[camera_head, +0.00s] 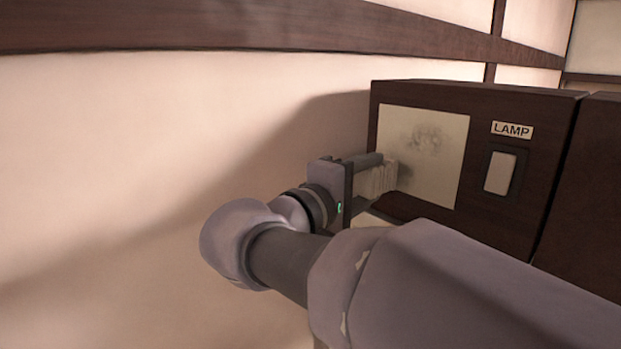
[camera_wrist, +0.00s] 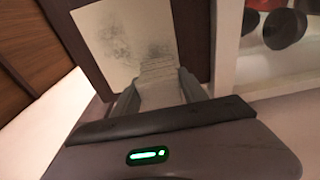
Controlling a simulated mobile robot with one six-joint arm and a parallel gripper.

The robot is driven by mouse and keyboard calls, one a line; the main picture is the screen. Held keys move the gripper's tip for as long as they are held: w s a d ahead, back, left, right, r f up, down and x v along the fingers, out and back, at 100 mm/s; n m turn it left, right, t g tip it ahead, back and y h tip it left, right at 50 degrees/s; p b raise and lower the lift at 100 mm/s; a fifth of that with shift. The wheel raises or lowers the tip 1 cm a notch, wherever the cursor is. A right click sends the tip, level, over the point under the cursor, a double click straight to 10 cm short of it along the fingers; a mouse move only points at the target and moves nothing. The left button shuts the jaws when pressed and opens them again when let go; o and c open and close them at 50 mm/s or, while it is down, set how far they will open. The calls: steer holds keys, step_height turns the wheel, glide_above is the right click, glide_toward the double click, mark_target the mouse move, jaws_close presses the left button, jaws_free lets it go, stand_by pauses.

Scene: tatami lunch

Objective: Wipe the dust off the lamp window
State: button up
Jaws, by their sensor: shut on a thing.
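The lamp window (camera_head: 452,160) is a pale cream panel in a dark wooden box front. A grey dust smudge (camera_head: 427,137) lies on its upper middle. In the wrist view the window (camera_wrist: 103,22) shows grey dust patches at its left and centre. My gripper (camera_head: 378,176) is shut on a whitish folded cloth (camera_wrist: 160,92). The cloth is at the window's lower left in the head view, at or very near its surface. I cannot tell for certain whether it touches. The cloth and fingers hide part of the window.
A LAMP label (camera_head: 512,130) and a pale rocker switch (camera_head: 500,172) are right of the window on the dark box (camera_head: 545,110). A white shelf (camera_wrist: 275,80) with dark round objects shows at right in the wrist view. A plain wall is at left.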

steer(key=shift+b+x, duration=0.45)
steer(key=shift+x, duration=0.6)
